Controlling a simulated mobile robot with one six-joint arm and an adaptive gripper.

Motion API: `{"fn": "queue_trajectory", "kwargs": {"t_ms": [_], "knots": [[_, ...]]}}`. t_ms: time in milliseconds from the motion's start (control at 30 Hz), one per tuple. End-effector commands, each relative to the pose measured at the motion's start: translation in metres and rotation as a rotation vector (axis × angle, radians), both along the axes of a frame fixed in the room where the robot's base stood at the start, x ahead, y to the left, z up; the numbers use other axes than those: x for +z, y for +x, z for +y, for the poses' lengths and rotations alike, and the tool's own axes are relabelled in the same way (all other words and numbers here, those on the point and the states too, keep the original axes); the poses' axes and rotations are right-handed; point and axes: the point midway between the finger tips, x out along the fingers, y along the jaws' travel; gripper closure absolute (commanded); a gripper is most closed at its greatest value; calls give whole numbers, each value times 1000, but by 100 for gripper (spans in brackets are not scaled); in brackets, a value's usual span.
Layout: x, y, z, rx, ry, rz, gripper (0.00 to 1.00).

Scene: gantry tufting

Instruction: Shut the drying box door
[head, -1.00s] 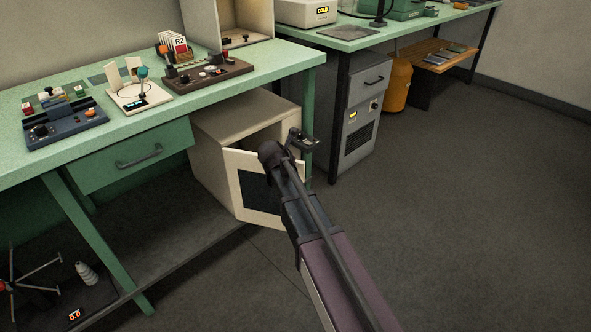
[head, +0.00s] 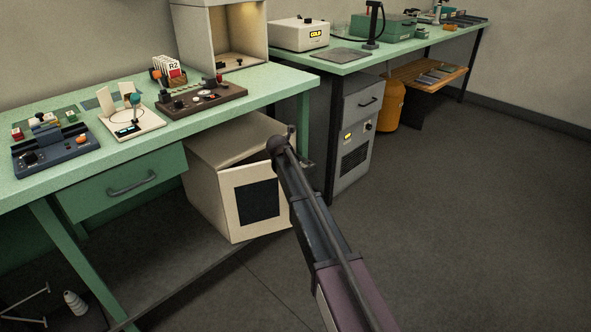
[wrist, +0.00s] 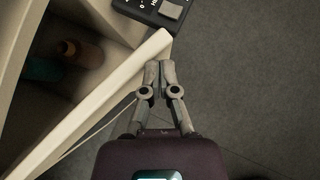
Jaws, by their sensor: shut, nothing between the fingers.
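The drying box (head: 215,185) is a cream cabinet under the green bench. Its door (head: 240,205), with a dark square window, stands ajar, with a dark gap along its top. In the wrist view the door (wrist: 120,85) shows as a thick pale panel slanting across the left. Behind it the box interior holds a teal item (wrist: 42,68) and a brown item (wrist: 82,52). My gripper (wrist: 158,72) is shut and empty, right beside the door's outer face near its free edge; I cannot tell whether it touches.
The green bench (head: 225,120) overhangs the box and carries several devices. A grey cabinet (head: 355,145) stands to the right under the second bench (head: 400,50). Floor at front right is clear.

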Motion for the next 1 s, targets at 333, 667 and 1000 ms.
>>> {"fn": "queue_trajectory", "kwargs": {"t_ms": [333,667,1000], "knots": [[0,75,40,5,1,1,100],[0,98,60,6,0,1,100],[0,99,62,6,1,0,100]]}}
